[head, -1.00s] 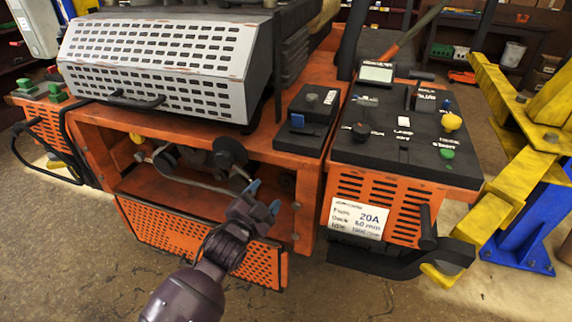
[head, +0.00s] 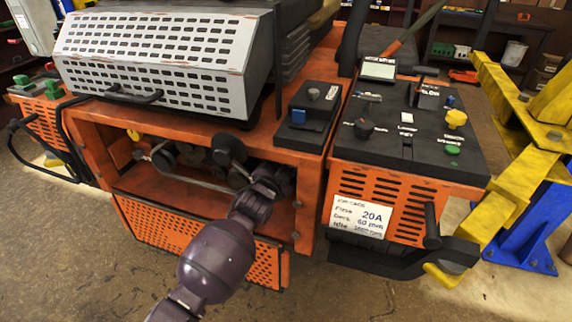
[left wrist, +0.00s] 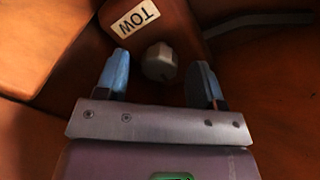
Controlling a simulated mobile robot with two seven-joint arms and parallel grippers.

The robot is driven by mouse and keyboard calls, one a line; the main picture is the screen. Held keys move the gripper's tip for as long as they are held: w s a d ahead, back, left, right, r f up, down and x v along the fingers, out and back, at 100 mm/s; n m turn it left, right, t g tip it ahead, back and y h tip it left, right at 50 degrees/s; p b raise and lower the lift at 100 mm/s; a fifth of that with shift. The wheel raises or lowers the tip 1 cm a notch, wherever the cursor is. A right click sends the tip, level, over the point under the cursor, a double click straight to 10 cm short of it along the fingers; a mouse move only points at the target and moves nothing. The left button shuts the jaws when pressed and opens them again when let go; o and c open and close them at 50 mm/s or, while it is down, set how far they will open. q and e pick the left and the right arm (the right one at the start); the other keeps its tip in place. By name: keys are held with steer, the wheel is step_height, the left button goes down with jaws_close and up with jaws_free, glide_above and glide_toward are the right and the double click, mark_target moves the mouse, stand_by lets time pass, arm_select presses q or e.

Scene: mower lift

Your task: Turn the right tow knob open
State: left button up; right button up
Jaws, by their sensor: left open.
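The tow knob (left wrist: 160,62) is a small grey round knob on the orange inner wall of the mower, beside a white "TOW" label (left wrist: 136,18). My left gripper (left wrist: 162,78) is open, with its two blue-tipped fingers on either side of the knob in the left wrist view. I cannot tell whether the fingers touch it; gaps show on both sides. In the head view my left arm reaches into the orange bay, and the forearm and wrist hide the knob and the fingertips. My right gripper is not in view.
The orange mower body has an opening with black pulleys (head: 229,149) and a rod left of my arm. A perforated orange panel (head: 180,232) hangs below. The black control console (head: 400,130) stands at right, near a yellow lift post (head: 510,180). Orange walls closely surround my gripper.

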arm_select(q)
steer(key=shift+w, duration=0.1)
steer(key=shift+c, duration=0.3)
steer(key=c, duration=0.9)
steer(key=shift+o, duration=0.2)
steer(key=shift+d, duration=0.1)
steer(key=shift+f+n+t+p, duration=0.1)
steer(key=shift+n+t+p, duration=0.45)
steer(key=shift+n, duration=3.05)
